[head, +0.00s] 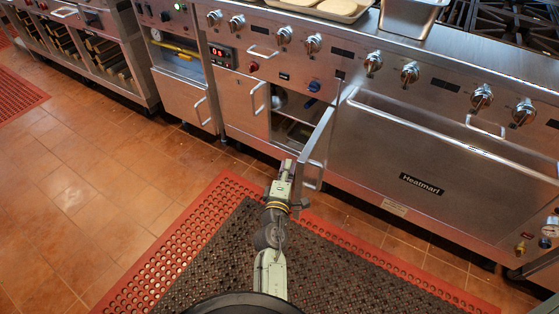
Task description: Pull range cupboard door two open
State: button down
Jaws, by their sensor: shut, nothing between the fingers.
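The range has a two-door cupboard below its control panel. The right cupboard door (322,137) stands swung out from the front, with its bar handle (314,176) near its free edge. The cupboard opening (290,125) shows a dark interior with metal parts inside. The left cupboard door (243,95) is shut, with its own handle. My gripper (287,165) is at the end of my arm, just left of the open door's free edge, on the side toward the opening. It is shut and empty. I cannot tell whether it touches the door.
A wide oven door (420,165) with a long bar handle is shut, right of the cupboard. A red-edged perforated mat (200,225) lies on the tiled floor (110,190). Trays (325,8) and burners (510,30) are on top.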

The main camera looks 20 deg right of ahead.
aim_at(301, 165)
jog(key=shift+s+d+p, duration=0.55)
jog(key=shift+s+d, duration=0.75)
jog(key=shift+s, duration=0.25)
